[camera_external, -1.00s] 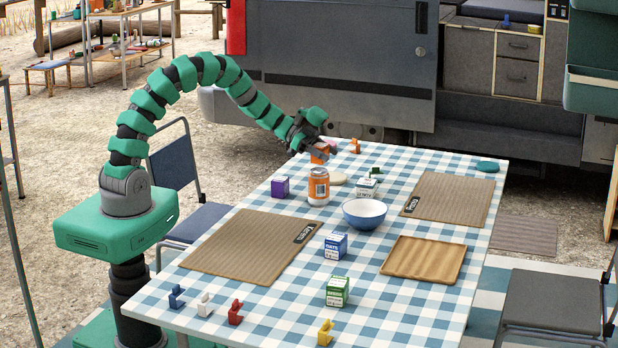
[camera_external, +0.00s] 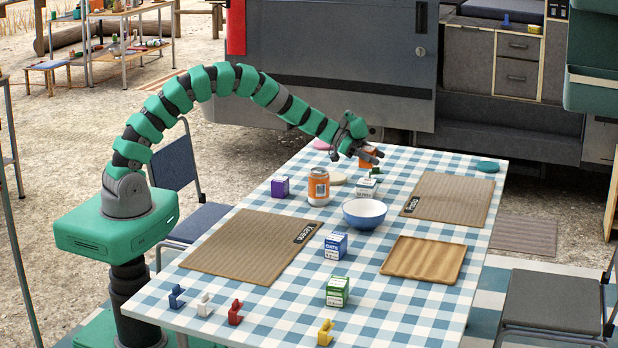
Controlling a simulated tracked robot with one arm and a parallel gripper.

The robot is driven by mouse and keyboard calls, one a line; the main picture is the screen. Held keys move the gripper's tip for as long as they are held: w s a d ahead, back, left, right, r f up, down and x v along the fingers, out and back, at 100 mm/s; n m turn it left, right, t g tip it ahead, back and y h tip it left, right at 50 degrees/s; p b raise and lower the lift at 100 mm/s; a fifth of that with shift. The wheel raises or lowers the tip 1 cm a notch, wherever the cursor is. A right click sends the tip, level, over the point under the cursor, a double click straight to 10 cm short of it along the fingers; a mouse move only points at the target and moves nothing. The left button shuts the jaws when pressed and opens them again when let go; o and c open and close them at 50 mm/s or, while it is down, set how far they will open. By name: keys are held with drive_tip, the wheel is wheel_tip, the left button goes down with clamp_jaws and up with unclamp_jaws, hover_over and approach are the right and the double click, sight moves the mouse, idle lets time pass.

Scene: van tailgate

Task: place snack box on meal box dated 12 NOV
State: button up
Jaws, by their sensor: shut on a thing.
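My gripper (camera_external: 362,155) is shut on a small orange box (camera_external: 370,157), likely the snack box, and holds it over the far part of the table. A white and teal box (camera_external: 367,187) stands just below and in front of it; the two look apart. Other small boxes stand on the table: a purple one (camera_external: 280,187), a white and blue one (camera_external: 336,246) and a white and green one (camera_external: 338,291). Their dates are too small to read, so I cannot tell which is 12 NOV.
An orange jar (camera_external: 318,187), a blue bowl (camera_external: 364,214) and a pale disc (camera_external: 338,178) stand near the boxes. Two woven mats (camera_external: 250,248) (camera_external: 452,200) and a wooden tray (camera_external: 424,260) lie flat. Several coloured clips (camera_external: 235,313) line the near edge. Checked cloth (camera_external: 400,310) is clear at the near right.

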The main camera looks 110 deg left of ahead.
sight(372, 182)
wheel_tip(372, 182, down, 6)
drive_tip(key=shift+r+b, duration=0.15)
drive_tip(key=shift+b, duration=0.8)
drive_tip(key=shift+r, duration=0.1)
drive_tip(key=o, duration=1)
drive_tip(key=p+v, duration=0.3)
drive_tip(key=v, duration=0.9)
